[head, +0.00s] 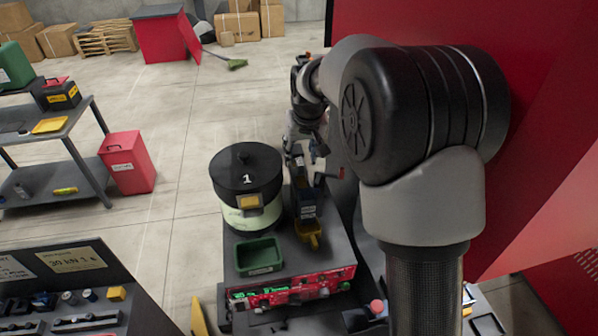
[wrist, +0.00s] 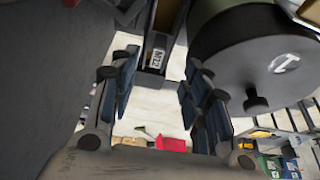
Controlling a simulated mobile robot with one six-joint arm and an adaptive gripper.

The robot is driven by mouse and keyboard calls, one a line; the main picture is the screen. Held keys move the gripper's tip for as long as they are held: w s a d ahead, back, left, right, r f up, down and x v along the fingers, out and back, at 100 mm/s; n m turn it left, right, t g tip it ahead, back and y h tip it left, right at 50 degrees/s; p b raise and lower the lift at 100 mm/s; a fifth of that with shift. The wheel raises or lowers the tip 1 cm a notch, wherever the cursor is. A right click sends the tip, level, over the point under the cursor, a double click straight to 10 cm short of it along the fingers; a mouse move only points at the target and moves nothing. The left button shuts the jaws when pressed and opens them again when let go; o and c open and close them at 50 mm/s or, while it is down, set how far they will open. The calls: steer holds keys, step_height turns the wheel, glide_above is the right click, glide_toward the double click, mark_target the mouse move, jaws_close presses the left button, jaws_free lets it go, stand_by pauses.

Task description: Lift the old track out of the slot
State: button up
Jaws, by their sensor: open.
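My gripper (wrist: 160,82) is open in the wrist view, with its two dark blue-padded fingers spread left and right. A dark narrow piece with a white M12 label (wrist: 154,59) shows between and just beyond the fingertips; it looks like the track. The fingers appear apart from it, with pale floor showing between. Its seat in the slot is not clear. In the head view, my wrist and gripper are small and partly hidden by my arm, behind a dark blue block (head: 304,205) and a yellow chute (head: 309,234).
The bowl feeder (head: 245,170), with a black lid marked 1, stands close beside the gripper; its lid also fills the right of the wrist view (wrist: 270,62). A green bin (head: 260,257) and a red rack (head: 292,289) sit in front. A red wall is at right.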

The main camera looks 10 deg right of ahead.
mark_target(300, 162)
steer(key=p+x, duration=0.1)
steer(key=x, duration=0.7)
steer(key=shift+w+d+f, duration=0.15)
steer(key=shift+w+f, duration=0.05)
steer(key=shift+w, duration=0.1)
steer(key=shift+s, duration=0.1)
steer(key=shift+c, duration=0.3)
steer(key=c, duration=0.9)
